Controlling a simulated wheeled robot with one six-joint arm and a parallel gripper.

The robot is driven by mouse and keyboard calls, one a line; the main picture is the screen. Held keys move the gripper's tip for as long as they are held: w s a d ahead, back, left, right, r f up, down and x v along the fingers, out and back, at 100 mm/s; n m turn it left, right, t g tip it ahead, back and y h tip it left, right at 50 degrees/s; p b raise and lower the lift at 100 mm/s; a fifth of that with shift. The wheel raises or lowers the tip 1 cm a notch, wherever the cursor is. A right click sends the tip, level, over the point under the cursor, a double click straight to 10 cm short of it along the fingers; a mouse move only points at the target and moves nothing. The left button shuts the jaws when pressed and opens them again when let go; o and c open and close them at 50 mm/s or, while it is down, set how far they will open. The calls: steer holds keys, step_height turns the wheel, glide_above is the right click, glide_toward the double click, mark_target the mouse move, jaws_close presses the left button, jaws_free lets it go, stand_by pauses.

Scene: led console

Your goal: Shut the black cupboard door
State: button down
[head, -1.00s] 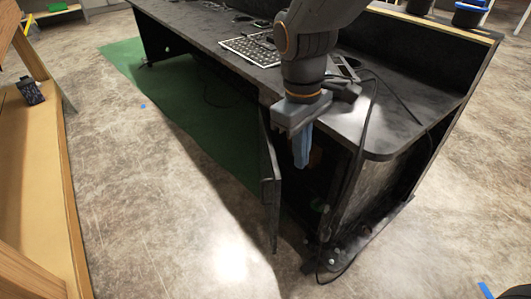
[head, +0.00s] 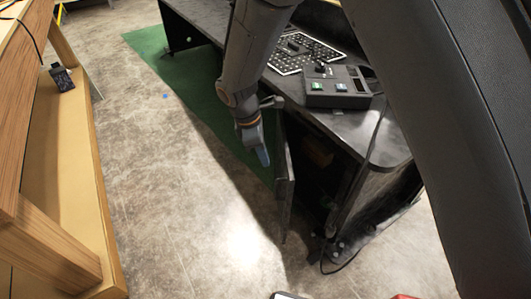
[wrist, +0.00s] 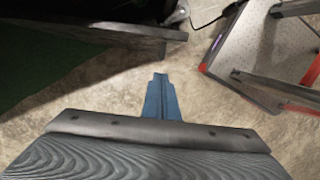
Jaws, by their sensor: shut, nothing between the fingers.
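The black cupboard door (head: 286,182) stands ajar at the near end of the black desk, its edge facing me. The dark cupboard opening (head: 312,178) shows to its right. My gripper (head: 262,156) is to the left of the door, on its outer side, with its blue fingers pointing down. In the wrist view the blue fingers (wrist: 160,98) are together and empty over bare floor. A dark panel that looks like the door (wrist: 120,36) lies beyond them, with a gap in the picture. I cannot tell if any part of my gripper touches the door.
A control box (head: 338,88) and a keyboard-like panel (head: 303,53) sit on the desk (head: 392,140). A wooden bench (head: 60,170) stands at left. A green mat (head: 205,95) lies beside the desk. A red-railed frame (wrist: 265,50) shows in the wrist view. The floor between bench and desk is clear.

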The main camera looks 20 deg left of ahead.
steer(key=d+f, duration=0.1)
steer(key=f, duration=0.1)
steer(key=w+d+f, duration=0.1)
steer(key=f, duration=0.1)
steer(key=d+f, duration=0.2)
steer(key=shift+w, duration=0.25)
steer(key=shift+w+d+f+p, duration=0.1)
steer(key=shift+w+d+p, duration=0.2)
steer(key=shift+d, duration=0.3)
steer(key=shift+d, duration=0.1)
